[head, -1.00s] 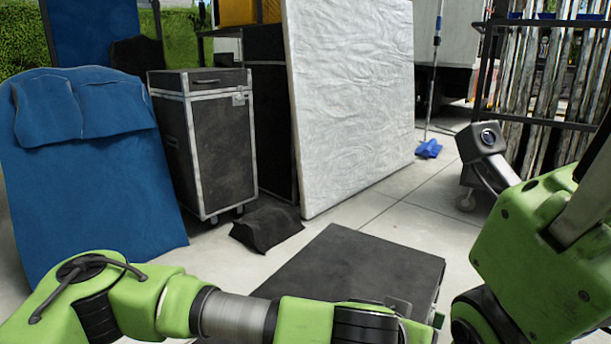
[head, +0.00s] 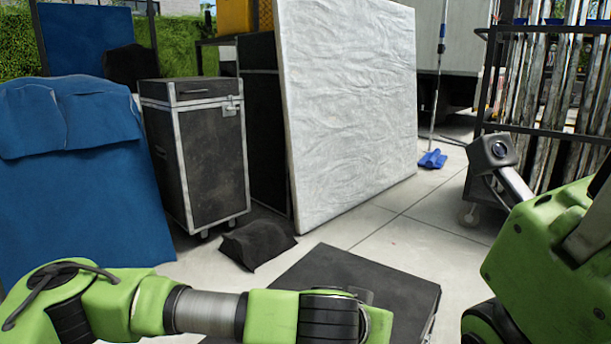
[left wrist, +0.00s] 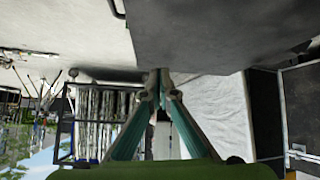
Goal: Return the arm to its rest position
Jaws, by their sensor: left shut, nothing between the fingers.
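My left arm (head: 205,312) lies folded across the bottom of the head view, in front of the flat dark case. Its gripper is out of sight there. In the left wrist view, which looks upside down, my left gripper (left wrist: 160,78) has its two teal fingers closed to a point. Nothing is held between them. My right arm (head: 545,270) fills the lower right of the head view, bent, with a small grey camera box (head: 493,152) beside it. The right gripper is not visible.
A flat dark case (head: 355,275) lies low in front of me. A wheeled black case (head: 200,150), a white wrapped panel (head: 350,110), a blue-covered item (head: 80,200) and a dark cloth bundle (head: 255,243) stand behind. A metal rack cart (head: 478,100) is at right. Pale floor (head: 400,235) is clear between.

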